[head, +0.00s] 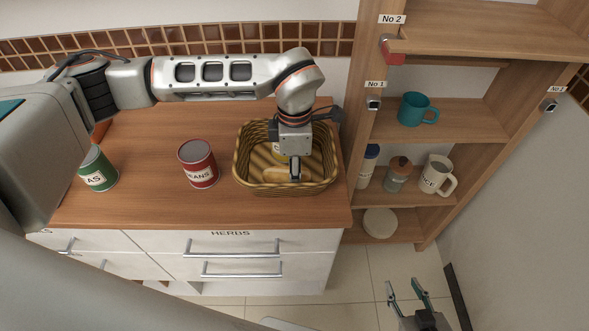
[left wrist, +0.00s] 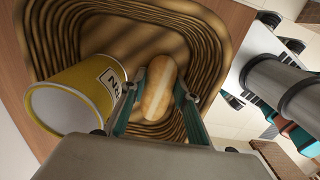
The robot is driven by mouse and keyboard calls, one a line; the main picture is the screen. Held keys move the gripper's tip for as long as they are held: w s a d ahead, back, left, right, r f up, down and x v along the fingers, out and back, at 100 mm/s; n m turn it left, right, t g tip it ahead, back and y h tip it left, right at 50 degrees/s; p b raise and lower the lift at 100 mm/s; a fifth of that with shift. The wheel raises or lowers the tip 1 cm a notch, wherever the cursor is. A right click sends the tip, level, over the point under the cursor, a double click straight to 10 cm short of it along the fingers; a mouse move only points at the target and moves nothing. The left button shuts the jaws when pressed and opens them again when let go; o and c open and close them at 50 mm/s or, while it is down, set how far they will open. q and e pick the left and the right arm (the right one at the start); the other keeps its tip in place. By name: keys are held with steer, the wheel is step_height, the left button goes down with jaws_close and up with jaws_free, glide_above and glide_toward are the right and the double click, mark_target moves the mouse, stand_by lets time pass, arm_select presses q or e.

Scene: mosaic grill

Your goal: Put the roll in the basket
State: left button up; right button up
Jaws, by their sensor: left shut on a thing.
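The roll (left wrist: 158,85) is a small golden-brown bread roll. It lies between the two fingers of my left gripper (left wrist: 158,98), which is shut on it. In the head view the roll (head: 273,174) shows low inside the wicker basket (head: 240,178), partly hidden by my left gripper (head: 294,172), which reaches down into the basket from above. The basket's ribbed wall also shows in the left wrist view (left wrist: 45,40). I cannot tell whether the roll touches the basket floor. My right gripper (head: 403,285) is open and empty, low at the right over the floor.
A red can (head: 198,165) and a green can (head: 98,170) stand on the wooden counter (head: 150,205). A shelf unit at the right holds a teal mug (head: 412,108), a white mug (head: 436,176) and jars.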

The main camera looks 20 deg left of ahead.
arm_select(q)
steer(key=o, duration=0.8)
steer(key=shift+r, duration=0.1)
steer(key=shift+r, duration=0.35)
step_height(320, 180, up, 11)
steer(key=shift+r+b, duration=0.2)
steer(key=shift+b, duration=0.25)
steer(key=shift+s, duration=0.1)
